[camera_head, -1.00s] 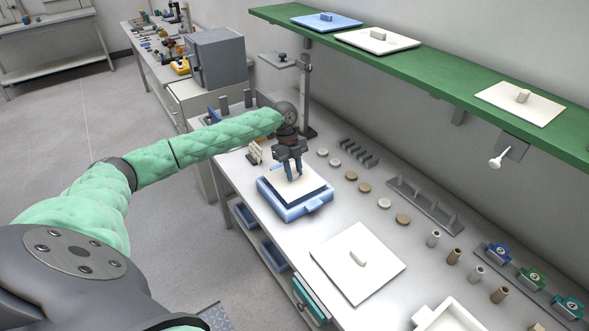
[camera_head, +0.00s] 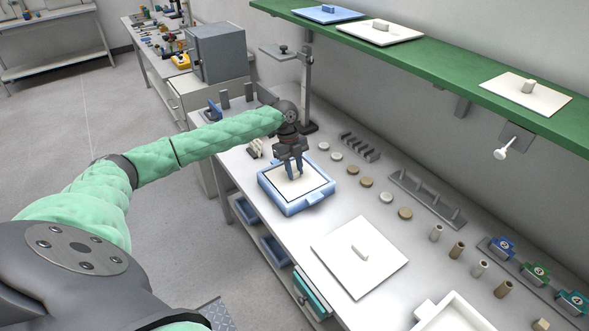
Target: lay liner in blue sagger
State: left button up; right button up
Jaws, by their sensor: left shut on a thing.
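The blue sagger (camera_head: 284,203) is a shallow square tray on the bench, with a lug on its right-hand side. The cream liner (camera_head: 309,184) lies within the sagger's walls, a dark gap showing along part of its edge. I cannot tell whether it touches the floor of the sagger all over. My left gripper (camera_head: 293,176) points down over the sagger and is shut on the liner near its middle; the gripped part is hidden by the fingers. My right gripper is not in view.
A white lid (camera_head: 360,257) with a bar handle lies nearer on the bench, and a white sagger (camera_head: 452,314) stands at the bottom edge. Small discs and cylinders line the back. A stand (camera_head: 306,90) rises behind my gripper. A green shelf (camera_head: 430,65) overhangs the back.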

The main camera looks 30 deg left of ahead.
pick_arm(q)
jog(key=shift+r, duration=0.1)
jog(key=shift+p, duration=0.3)
jog(key=shift+f, duration=0.65)
jog(key=shift+f+b, duration=0.5)
jog(key=shift+f, duration=0.3)
